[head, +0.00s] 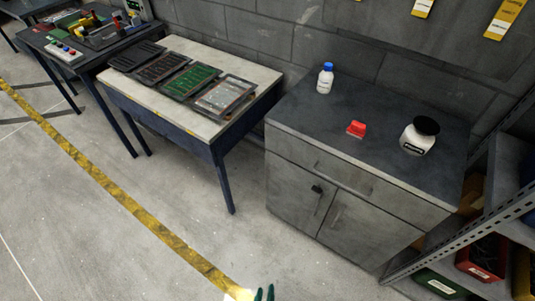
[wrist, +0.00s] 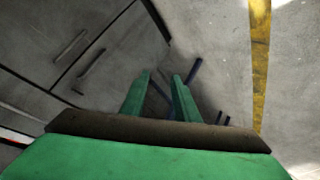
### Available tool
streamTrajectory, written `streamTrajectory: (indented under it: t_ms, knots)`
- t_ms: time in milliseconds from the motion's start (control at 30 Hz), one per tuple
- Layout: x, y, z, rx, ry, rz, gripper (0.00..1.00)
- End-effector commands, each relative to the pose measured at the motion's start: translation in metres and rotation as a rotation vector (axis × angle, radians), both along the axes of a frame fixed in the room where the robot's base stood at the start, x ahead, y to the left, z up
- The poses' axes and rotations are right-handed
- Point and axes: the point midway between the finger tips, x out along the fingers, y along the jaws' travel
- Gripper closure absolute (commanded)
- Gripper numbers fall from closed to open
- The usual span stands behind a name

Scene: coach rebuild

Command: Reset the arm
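My gripper (head: 264,293) shows at the bottom edge of the head view, low over the floor in front of the grey cabinet (head: 345,195). Only its fingertips show there. In the wrist view my gripper (wrist: 162,75) has two green fingers standing apart, with nothing between them. It is open and empty. The cabinet's doors and handles show at the left of the wrist view. The rest of the arm is out of view.
A table (head: 255,70) with trays, a workbench (head: 62,45) and a shelf rack (head: 440,250) stand around. The floor left of the yellow line is clear.

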Motion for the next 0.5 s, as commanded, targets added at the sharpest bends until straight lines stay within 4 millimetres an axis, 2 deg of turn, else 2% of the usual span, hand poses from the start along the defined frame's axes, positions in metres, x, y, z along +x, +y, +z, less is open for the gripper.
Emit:
streamTrajectory:
  t_ms: [33, 200, 267, 500]
  knots:
    - [-0.014, 0.003, 0.017, 0.045, -0.024, -0.002, 0.72]
    - [-0.043, 0.01, 0.085, 0.191, -0.137, -0.012, 0.72]
    - [-0.052, 0.011, 0.113, 0.237, -0.182, -0.018, 0.72]
    - [-0.076, 0.003, 0.229, 0.39, -0.368, -0.063, 0.72]
